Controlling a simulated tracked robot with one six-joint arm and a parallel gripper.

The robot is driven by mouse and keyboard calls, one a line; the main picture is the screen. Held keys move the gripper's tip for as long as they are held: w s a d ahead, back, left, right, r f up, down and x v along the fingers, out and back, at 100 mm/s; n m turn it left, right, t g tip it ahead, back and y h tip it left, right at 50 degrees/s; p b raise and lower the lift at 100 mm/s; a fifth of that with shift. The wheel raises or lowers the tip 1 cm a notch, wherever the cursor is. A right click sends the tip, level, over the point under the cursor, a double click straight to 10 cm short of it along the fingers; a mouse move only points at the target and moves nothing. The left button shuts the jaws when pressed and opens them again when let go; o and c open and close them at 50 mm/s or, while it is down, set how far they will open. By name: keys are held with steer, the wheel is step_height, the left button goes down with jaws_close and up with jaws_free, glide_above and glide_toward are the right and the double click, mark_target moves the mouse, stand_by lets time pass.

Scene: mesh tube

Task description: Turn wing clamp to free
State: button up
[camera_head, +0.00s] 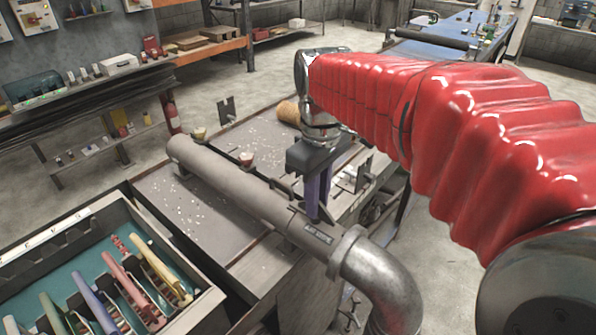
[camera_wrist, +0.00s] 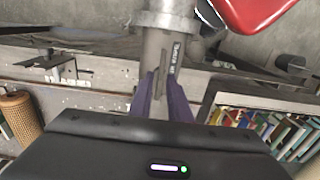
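A long grey pipe (camera_head: 232,185) lies across the workbench and joins a metal elbow (camera_head: 385,275) at its right end. A dark label plate (camera_head: 318,233) is on the pipe near the elbow; it also shows in the wrist view (camera_wrist: 174,55). A thin dark fin (camera_wrist: 163,64), which looks like the wing clamp, stands on the pipe beside the label. My gripper (camera_head: 318,212) points down over the pipe. Its two purple fingers (camera_wrist: 160,80) are apart, with the fin just ahead of or between their tips. I cannot tell whether they touch it.
A tray of coloured tools (camera_head: 195,300) stands at the lower left. A cork-coloured roll (camera_head: 288,112) and small cups (camera_head: 246,158) are on the bench behind the pipe. A metal plate on a stand (camera_head: 227,109) is at the bench's far edge.

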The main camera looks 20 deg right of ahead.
jaws_close()
steer(key=shift+m, duration=0.4)
steer(key=m, duration=0.3)
steer(key=shift+m, duration=0.3)
steer(key=m, duration=0.4)
steer(key=shift+m, duration=0.3)
steer(key=m, duration=0.4)
steer(key=shift+m, duration=2.5)
